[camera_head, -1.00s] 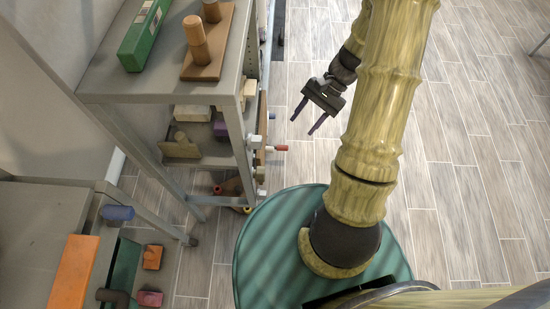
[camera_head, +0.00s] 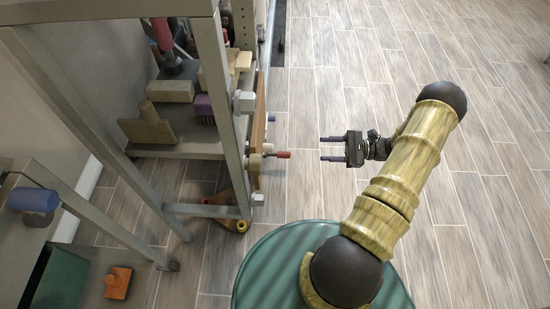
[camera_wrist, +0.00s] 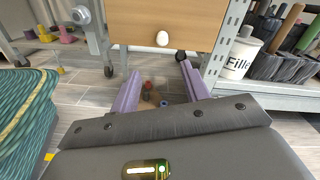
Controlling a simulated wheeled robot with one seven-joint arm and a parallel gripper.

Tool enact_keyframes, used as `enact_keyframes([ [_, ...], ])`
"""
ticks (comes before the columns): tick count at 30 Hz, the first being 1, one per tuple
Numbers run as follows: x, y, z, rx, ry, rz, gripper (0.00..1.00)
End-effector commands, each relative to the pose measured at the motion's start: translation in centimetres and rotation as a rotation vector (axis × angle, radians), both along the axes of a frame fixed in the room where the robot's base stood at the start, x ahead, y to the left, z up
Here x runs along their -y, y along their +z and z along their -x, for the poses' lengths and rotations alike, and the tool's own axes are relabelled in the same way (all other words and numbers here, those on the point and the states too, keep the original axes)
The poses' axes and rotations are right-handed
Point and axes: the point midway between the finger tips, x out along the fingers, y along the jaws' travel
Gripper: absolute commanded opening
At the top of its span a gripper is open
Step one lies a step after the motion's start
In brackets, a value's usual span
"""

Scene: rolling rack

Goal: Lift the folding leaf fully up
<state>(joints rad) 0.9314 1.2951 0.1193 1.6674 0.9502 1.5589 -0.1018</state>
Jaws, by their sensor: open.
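The folding leaf (camera_head: 259,125) is a wooden panel hanging down on the rack's right side, seen nearly edge-on in the head view. In the wrist view its broad face (camera_wrist: 185,24) fills the top middle, with a pale rounded knob (camera_wrist: 162,38) near its lower edge. My gripper (camera_head: 325,149) is open and empty to the right of the leaf, fingers pointing left toward it across a gap. In the wrist view the spread purple fingers (camera_wrist: 160,72) reach up below the knob, one to each side of it. The leaf's hinge is not clear.
The metal rack (camera_head: 210,80) stands at left, holding wooden blocks and tools. A red-tipped peg (camera_head: 283,154) sticks out near the leaf. A blue handle (camera_head: 35,199) lies at lower left. A white labelled cup (camera_wrist: 242,57) stands right of the leaf. Floor right of the rack is clear.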

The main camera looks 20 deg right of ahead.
Motion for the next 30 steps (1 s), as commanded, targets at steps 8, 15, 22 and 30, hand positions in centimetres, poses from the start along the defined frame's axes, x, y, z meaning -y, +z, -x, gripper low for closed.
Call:
enact_keyframes([
  [8, 0.5, -0.7, 0.0, 0.007, -0.025, -0.024, 0.46],
  [15, 0.1, -0.8, -0.2, 0.006, -0.022, -0.023, 0.46],
  [22, -2.4, -1.0, -0.9, 0.004, -0.019, -0.024, 0.46],
  [30, -6.9, -1.1, -2.4, 0.006, -0.019, -0.023, 0.46],
])
